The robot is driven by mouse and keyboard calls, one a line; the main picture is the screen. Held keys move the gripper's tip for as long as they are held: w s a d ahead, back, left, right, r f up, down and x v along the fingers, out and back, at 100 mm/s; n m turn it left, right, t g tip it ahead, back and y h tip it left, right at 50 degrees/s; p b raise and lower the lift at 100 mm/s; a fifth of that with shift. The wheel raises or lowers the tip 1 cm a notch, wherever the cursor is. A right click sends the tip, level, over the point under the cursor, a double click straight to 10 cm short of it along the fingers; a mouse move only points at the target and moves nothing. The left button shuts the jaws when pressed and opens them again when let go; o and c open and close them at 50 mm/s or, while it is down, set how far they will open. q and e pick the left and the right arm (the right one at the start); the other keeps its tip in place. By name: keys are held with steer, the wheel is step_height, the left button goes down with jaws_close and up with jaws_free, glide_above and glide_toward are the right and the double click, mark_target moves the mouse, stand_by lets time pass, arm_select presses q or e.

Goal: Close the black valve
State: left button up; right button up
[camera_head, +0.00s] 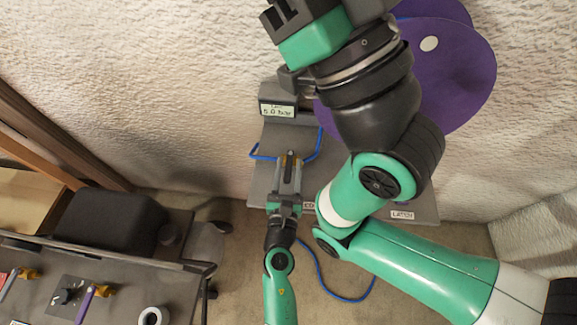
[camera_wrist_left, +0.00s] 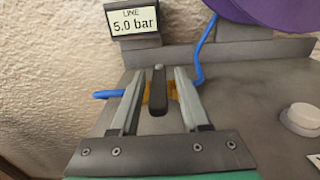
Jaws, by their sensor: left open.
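The black valve (camera_wrist_left: 157,98) shows in the left wrist view as a dark lever over a brass-coloured body on a blue hose. The lever appears to stand across the hose line or rise toward the camera; I cannot tell which. My left gripper (camera_wrist_left: 158,85) is open, one finger on each side of the lever, with gaps visible. In the head view my left gripper (camera_head: 289,160) is over the grey panel, and its fingers mostly hide the valve. My right gripper (camera_head: 290,28) is at the top of the head view, partly cut off; its jaw state is unclear.
A line display (camera_wrist_left: 134,18) reads 5.0 bar above the valve. A white round knob (camera_wrist_left: 302,118) sits to the right on the grey panel (camera_head: 265,180). Purple discs (camera_head: 455,75) stand behind my right arm. A workbench (camera_head: 120,270) with tools is at lower left.

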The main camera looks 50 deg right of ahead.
arm_select(q)
steer(key=shift+a, duration=0.1)
steer(key=shift+s+a+r+p, duration=0.15)
steer(key=shift+s+a+p, duration=0.1)
steer(key=shift+p, duration=0.2)
steer(key=p+v, duration=0.4)
steer(key=v, duration=0.6)
steer(key=shift+s+a, duration=0.3)
steer(key=shift+w, duration=0.1)
